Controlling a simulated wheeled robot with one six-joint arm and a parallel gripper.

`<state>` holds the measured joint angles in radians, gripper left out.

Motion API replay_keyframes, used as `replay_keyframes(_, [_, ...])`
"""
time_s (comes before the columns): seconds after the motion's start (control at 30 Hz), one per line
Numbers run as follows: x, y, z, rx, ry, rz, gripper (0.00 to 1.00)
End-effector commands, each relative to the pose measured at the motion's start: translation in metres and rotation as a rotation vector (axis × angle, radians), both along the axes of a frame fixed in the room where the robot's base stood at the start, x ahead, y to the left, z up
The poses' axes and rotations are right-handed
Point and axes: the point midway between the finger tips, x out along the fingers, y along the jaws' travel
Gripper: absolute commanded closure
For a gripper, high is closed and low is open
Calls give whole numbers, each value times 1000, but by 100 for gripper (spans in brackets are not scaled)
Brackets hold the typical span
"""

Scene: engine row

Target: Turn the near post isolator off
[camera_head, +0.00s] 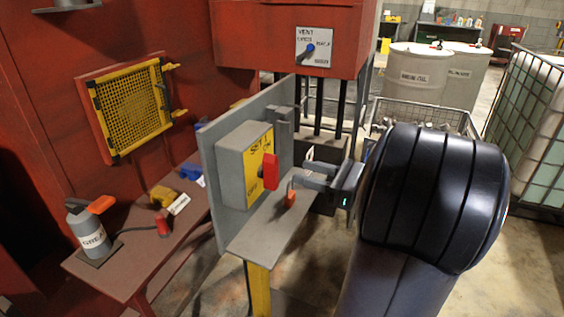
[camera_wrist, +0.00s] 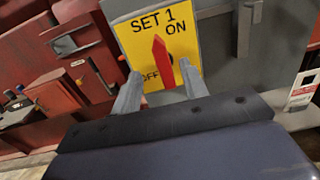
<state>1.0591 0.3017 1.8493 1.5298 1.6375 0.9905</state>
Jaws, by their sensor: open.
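The near post isolator is a grey box with a yellow face (camera_head: 254,180) on a grey upright panel. The face reads SET 1, ON and OFF, and shows in the wrist view (camera_wrist: 185,45). Its red handle (camera_head: 270,172) stands roughly upright, pointing up towards the SET 1 lettering in the wrist view (camera_wrist: 160,58), with ON to the upper right and OFF to the lower left. My gripper (camera_head: 296,182) is open and empty in front of the handle, with a small gap. In the wrist view its fingertips (camera_wrist: 160,72) appear either side of the handle's lower part.
A small orange-red object (camera_head: 290,199) lies on the grey shelf (camera_head: 265,228) below my gripper. A grease can (camera_head: 88,235) stands on the red bench at left. A red box with a blue vent knob (camera_head: 310,48) is behind. White drums (camera_head: 413,72) stand further back.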

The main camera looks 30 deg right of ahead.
Motion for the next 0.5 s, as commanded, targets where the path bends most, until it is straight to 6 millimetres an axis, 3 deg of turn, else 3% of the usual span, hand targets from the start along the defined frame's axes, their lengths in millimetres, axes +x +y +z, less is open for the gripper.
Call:
replay_keyframes(0.2, [32, 22, 1, 0, 1, 6, 58])
replay_keyframes(0.5, [59, 40, 0, -2, 1, 2, 58])
